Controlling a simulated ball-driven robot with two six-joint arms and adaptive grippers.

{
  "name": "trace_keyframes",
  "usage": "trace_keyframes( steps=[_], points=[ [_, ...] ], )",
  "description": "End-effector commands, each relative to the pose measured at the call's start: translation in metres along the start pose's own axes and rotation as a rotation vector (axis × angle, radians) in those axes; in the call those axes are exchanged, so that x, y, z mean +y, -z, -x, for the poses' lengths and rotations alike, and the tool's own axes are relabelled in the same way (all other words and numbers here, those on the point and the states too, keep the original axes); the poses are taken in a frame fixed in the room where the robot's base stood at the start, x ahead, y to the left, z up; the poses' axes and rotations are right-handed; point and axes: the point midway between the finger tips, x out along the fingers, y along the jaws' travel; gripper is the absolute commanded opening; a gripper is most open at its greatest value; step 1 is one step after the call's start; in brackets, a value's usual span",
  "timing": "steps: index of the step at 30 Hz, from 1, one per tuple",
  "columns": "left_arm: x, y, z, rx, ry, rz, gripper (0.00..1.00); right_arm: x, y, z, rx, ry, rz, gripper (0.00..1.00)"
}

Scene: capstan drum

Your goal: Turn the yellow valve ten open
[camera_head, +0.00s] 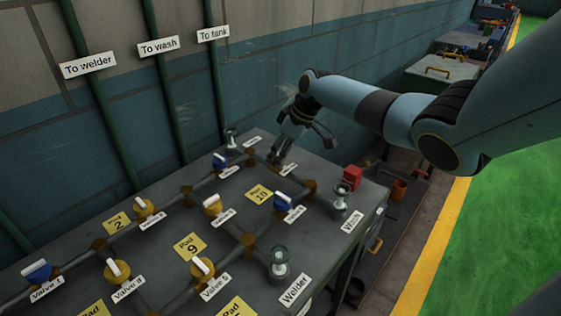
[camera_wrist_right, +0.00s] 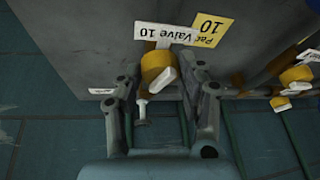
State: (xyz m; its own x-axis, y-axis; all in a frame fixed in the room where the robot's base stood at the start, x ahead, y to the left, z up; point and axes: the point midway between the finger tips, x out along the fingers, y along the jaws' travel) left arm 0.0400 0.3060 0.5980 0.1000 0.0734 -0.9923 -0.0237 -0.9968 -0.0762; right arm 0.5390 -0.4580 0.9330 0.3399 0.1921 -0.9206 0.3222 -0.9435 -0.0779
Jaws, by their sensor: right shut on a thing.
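The yellow valve ten (camera_wrist_right: 153,66) shows in the right wrist view as a yellow round body with a white handle (camera_wrist_right: 161,80) lying at a slant across it. Its "Valve 10" label (camera_wrist_right: 165,34) is beside it, upside down in that view. My right gripper (camera_wrist_right: 163,78) has one finger on each side of the valve and is shut on it. In the head view my right gripper (camera_head: 280,158) reaches down to the far side of the grey bench (camera_head: 172,212) and hides most of valve ten. My left gripper is not in view.
The Pad 10 card (camera_head: 258,194) lies near my right gripper. Blue valves (camera_head: 283,203) and yellow valves (camera_head: 212,205) with white handles stand on the pipes around. The wall (camera_head: 180,82) is close behind.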

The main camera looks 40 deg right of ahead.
Motion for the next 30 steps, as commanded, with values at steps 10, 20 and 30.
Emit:
trace_keyframes(
  steps=[10,20,30],
  points=[
    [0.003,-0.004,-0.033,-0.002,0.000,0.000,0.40,0.002,0.000,-0.003,-0.018,0.092,0.226,0.07],
    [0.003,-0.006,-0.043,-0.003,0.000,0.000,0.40,0.002,0.001,-0.001,-0.027,0.132,0.320,0.07],
    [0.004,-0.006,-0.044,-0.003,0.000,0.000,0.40,0.002,0.001,0.000,-0.029,0.138,0.334,0.07]
  ],
)
